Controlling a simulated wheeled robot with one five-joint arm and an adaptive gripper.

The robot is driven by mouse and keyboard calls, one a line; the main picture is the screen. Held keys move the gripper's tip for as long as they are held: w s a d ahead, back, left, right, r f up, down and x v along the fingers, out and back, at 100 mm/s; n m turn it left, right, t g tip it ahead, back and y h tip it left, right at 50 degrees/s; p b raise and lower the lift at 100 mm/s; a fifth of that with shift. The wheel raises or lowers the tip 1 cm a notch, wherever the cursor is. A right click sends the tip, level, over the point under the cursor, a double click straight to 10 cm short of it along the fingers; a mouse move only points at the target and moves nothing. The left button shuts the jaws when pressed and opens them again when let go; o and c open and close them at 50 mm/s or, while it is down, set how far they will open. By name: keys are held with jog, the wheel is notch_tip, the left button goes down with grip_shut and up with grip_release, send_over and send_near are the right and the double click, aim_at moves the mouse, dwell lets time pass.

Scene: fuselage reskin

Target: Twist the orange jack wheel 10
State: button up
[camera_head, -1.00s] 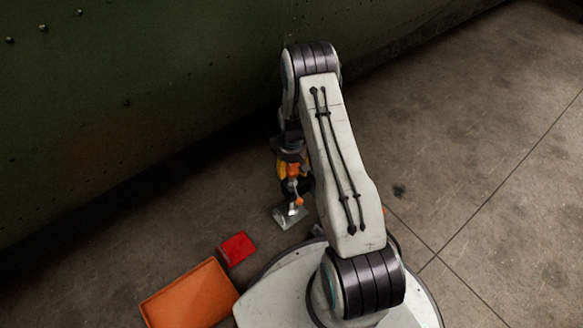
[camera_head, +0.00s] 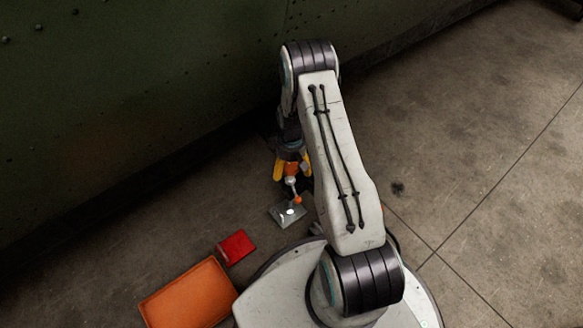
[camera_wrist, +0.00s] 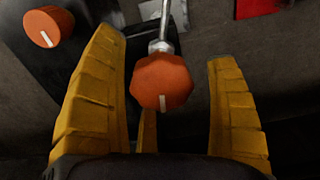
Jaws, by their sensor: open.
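The orange jack wheel (camera_wrist: 162,82) is faceted, with a white mark on its lower part, and sits at the end of a metal rod (camera_wrist: 163,30). In the wrist view it is between the two yellow fingers of my gripper (camera_wrist: 175,100), with a gap on each side. My gripper is open. In the head view the orange wheel (camera_head: 292,168) shows between the yellow fingers (camera_head: 292,167), with the rod below it and a grey metal plate (camera_head: 280,217) under that. My arm hides part of this area.
A second orange knob (camera_wrist: 48,27) with a white mark sits on a dark part at upper left in the wrist view. A red item (camera_head: 236,247) and an orange tray (camera_head: 188,294) lie on the floor. A dark green riveted wall (camera_head: 130,90) stands behind. Floor at right is clear.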

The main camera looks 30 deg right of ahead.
aim_at(292, 166)
notch_tip(292, 166, up, 12)
dwell(0.6)
jog(key=shift+f, duration=0.1)
jog(key=shift+s, duration=0.1)
dwell(0.3)
